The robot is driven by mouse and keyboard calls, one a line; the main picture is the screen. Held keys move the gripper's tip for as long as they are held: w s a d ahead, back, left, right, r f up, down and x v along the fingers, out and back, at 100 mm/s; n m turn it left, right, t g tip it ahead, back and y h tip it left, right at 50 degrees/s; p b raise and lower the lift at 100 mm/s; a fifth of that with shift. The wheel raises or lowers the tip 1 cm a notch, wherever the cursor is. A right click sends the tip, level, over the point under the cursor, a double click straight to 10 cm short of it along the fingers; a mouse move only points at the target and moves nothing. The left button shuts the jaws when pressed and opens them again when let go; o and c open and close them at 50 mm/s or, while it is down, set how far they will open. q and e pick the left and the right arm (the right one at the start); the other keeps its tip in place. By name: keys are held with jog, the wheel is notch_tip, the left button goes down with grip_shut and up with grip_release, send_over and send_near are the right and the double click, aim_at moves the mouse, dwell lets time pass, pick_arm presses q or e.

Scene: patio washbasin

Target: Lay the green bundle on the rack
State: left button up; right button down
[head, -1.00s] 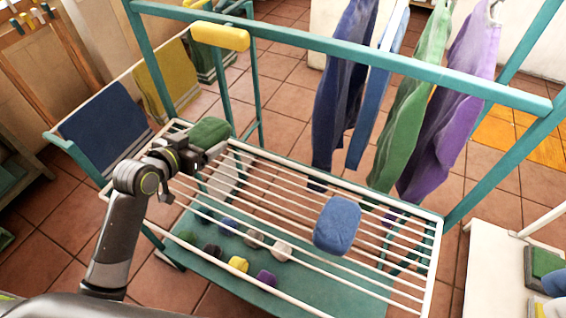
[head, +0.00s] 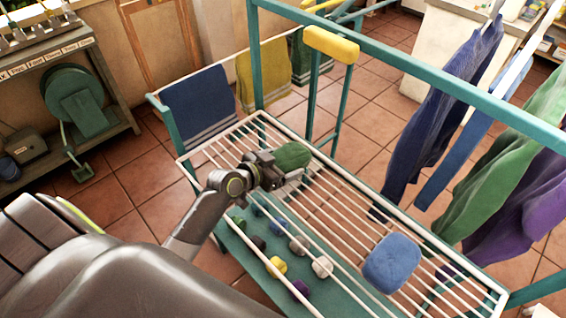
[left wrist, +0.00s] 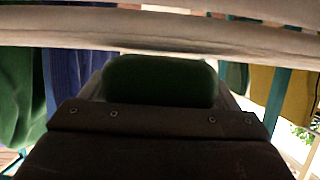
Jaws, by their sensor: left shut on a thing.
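The green bundle (head: 292,156) is at the tip of my left gripper (head: 274,167), which is shut on it. They are over the left part of the white-barred rack (head: 340,182). In the left wrist view the green bundle (left wrist: 160,82) sits dark in front of the gripper, with pale bars across the top of the picture. I cannot tell whether the bundle touches the bars. A blue bundle (head: 392,262) lies on the bars at the right end of the rack. My right gripper is not in view.
Several small coloured rolls, including a yellow one (head: 277,267), lie on a teal shelf (head: 345,298) under the bars. Garments such as a dark blue one (head: 440,110) hang from the teal rail at right. A blue towel (head: 197,102) hangs behind the rack's left end.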

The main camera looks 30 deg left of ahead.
pick_arm(q)
jog(key=shift+f, duration=0.2)
jog(key=o, duration=0.9)
jog(key=shift+r, duration=0.1)
jog(key=shift+r, duration=0.1)
jog(key=shift+r, duration=0.15)
jog(key=v, duration=1.2)
jog(key=shift+f, duration=0.2)
